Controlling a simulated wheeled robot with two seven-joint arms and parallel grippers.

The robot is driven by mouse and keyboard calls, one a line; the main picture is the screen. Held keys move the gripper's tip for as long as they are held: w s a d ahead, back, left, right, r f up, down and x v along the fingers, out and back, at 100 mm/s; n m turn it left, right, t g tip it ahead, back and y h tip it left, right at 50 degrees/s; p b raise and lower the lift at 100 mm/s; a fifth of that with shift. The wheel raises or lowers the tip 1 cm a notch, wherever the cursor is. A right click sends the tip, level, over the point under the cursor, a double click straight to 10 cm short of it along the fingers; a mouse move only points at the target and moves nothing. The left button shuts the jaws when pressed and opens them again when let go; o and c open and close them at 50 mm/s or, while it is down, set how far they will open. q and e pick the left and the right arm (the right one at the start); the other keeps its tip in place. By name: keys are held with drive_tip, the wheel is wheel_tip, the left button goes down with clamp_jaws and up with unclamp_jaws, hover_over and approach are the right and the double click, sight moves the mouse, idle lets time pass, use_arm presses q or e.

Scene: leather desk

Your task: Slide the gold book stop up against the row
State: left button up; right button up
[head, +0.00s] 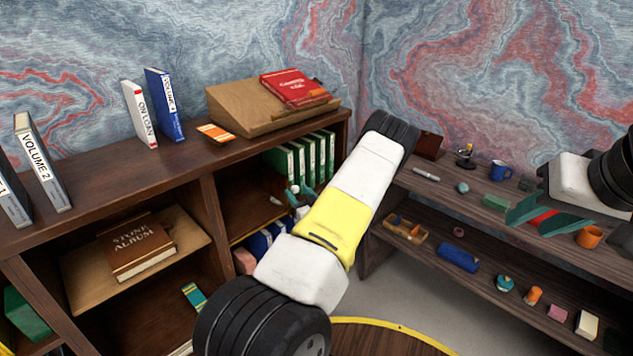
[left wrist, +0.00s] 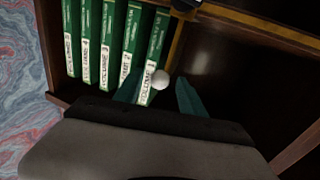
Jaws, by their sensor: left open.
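The row of green volumes (left wrist: 113,45) stands in a shelf compartment; in the head view it is the green row (head: 307,158). A narrow gold strip (left wrist: 178,42), which looks like the book stop, stands beside Volume 1 at the row's end. A small white ball (left wrist: 160,81) shows at its near end; whether it is part of the stop I cannot tell. My left gripper (head: 300,195) is open, its teal fingers (left wrist: 160,92) one on each side of the ball. Contact is not clear. My right gripper (head: 545,215) is at the right with its fingers apart, by the other shelf.
The compartment beside the stop is dark and looks empty, with a gold-edged shelf border (left wrist: 250,22). Blue books (head: 262,242) stand on a lower shelf. A wooden slope (head: 235,105) with a red book (head: 295,86) sits on top. Small items fill the right shelves.

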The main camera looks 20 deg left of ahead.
use_arm(q)
drive_tip(key=shift+x, duration=1.25)
clamp_jaws()
idle(0.5)
